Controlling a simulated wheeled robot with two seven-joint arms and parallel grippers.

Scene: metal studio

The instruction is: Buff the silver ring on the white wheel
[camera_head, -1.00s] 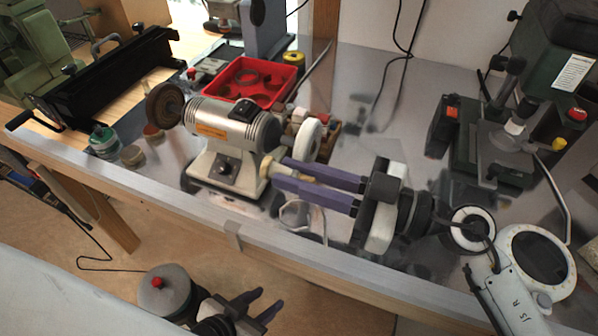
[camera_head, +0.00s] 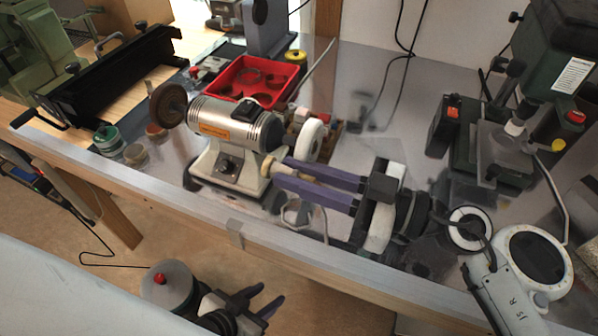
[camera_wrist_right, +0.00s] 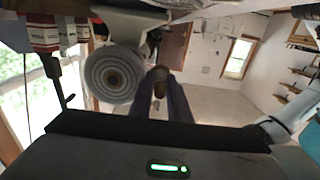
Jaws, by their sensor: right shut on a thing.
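The white wheel (camera_head: 311,141) sits on the right end of the bench grinder (camera_head: 228,140); in the right wrist view it shows face-on as a layered pale disc (camera_wrist_right: 115,75). My right gripper (camera_head: 272,172), with long purple fingers, is shut on a small tan-brown cylinder (camera_wrist_right: 161,74) at its fingertips. They are just in front of the wheel in the head view; I cannot tell whether the cylinder touches it. I cannot make out the silver ring in either view. My left gripper (camera_head: 268,300) is open and empty, low in front of the bench.
A brown wheel (camera_head: 168,104) is on the grinder's left end. A red tray (camera_head: 252,98) of dark round pieces lies behind. Small jars (camera_head: 108,140) stand at left. A magnifier lamp (camera_head: 538,258) and a green machine (camera_head: 548,70) occupy the right side.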

